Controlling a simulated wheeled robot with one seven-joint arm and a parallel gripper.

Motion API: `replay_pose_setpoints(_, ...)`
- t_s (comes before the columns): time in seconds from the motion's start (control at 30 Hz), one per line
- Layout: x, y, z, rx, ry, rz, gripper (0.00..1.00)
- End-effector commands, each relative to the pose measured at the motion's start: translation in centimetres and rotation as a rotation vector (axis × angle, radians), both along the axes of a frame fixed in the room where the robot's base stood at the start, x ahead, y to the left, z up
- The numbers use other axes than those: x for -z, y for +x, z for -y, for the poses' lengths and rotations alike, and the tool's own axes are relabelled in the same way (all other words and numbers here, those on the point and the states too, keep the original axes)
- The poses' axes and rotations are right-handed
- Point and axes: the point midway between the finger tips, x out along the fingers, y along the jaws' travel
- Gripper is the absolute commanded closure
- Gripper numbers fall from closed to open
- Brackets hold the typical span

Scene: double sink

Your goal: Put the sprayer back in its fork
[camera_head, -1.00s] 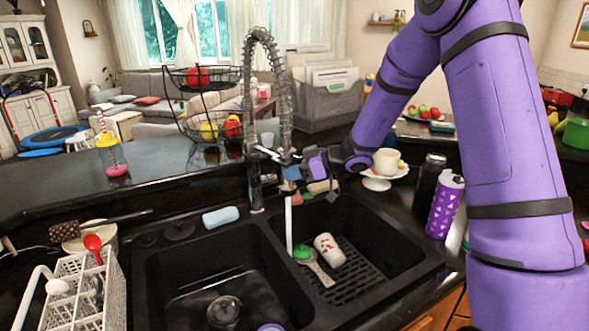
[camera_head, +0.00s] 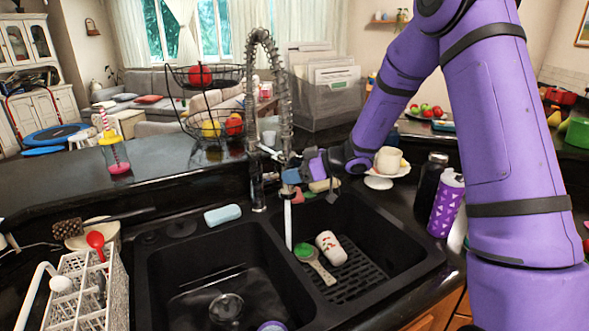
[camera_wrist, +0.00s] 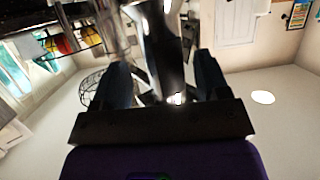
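The sprayer (camera_head: 287,190) hangs at the lower end of the spring hose (camera_head: 283,95), and a stream of water runs from it into the sink. The fork (camera_head: 267,152) is a short holder arm on the faucet column (camera_head: 256,180), beside the sprayer at its upper left. Whether the sprayer touches the fork cannot be told. My gripper (camera_head: 292,174) reaches in from the right and is shut on the sprayer. In the wrist view, the shiny metal sprayer (camera_wrist: 163,45) stands between the two dark fingers of my gripper (camera_wrist: 163,75).
The double sink's right basin holds a white cup (camera_head: 331,248) and a green-headed brush (camera_head: 315,264). A blue sponge (camera_head: 222,215) lies behind the left basin. A cup on a stand (camera_head: 388,162) and a purple bottle (camera_head: 446,205) stand at right. A wire fruit basket (camera_head: 203,120) stands behind.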

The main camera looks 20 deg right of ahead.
Motion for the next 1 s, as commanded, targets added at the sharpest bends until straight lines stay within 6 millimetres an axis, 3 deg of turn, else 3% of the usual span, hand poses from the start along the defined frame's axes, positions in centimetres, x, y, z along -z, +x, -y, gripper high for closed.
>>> replay_pose_setpoints(0.27,-0.6,-0.6,1.4,0.003,-0.001,0.002,0.32)
replay_pose_setpoints(0.7,-3.2,-4.2,7.6,0.002,-0.001,0.002,0.32)
replay_pose_setpoints(1.0,-3.8,-5.1,8.9,-0.001,-0.001,0.002,0.32)
